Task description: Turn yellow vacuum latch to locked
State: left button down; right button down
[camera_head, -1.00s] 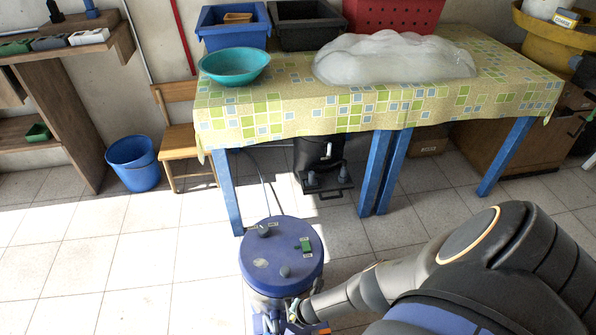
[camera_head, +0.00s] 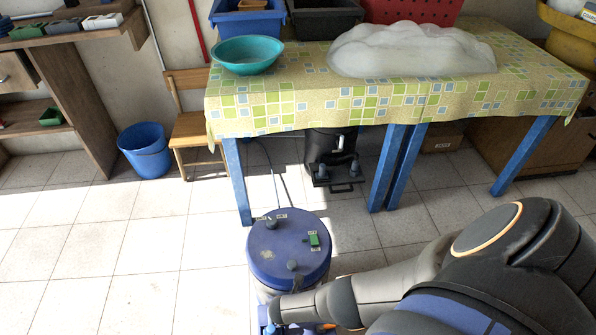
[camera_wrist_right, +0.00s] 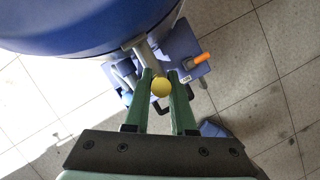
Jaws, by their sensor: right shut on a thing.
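The vacuum is a blue drum (camera_head: 284,262) standing on the floor in front of the table, with small knobs and a green switch on its lid. Its blue side fills the upper left of the right wrist view (camera_wrist_right: 85,25). The yellow latch (camera_wrist_right: 161,87) shows there as a round yellow knob between my green fingers, just below the drum's edge. My right gripper (camera_wrist_right: 160,76) is shut on the yellow latch. In the head view my right arm reaches in from the right to the drum's lower front, and the fingers are hidden there. My left gripper is in neither view.
A blue bracket with an orange-tipped lever (camera_wrist_right: 202,58) lies beside the latch. The table (camera_head: 330,108) with a patterned cloth stands behind the drum. A black machine (camera_head: 332,160) sits under it. A blue bucket (camera_head: 146,150) stands left; the tiled floor there is clear.

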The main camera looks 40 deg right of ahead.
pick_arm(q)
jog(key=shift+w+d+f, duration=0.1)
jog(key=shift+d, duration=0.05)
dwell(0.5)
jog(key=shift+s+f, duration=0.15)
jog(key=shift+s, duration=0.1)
pick_arm(e)
jog(key=c, duration=0.8)
grip_release()
jog(key=shift+o, duration=0.2)
jog(key=shift+a+r+p, duration=0.2)
jog(key=shift+r+p, duration=0.2)
jog(key=shift+r, duration=0.05)
pick_arm(q)
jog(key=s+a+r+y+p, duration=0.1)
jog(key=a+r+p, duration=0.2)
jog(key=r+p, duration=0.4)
jog(key=p, duration=0.2)
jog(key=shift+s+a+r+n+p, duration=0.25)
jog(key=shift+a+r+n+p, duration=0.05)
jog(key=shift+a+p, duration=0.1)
pick_arm(e)
jog(key=v, duration=1.1)
jog(key=shift+a+r, duration=0.2)
jog(key=shift+a, duration=0.05)
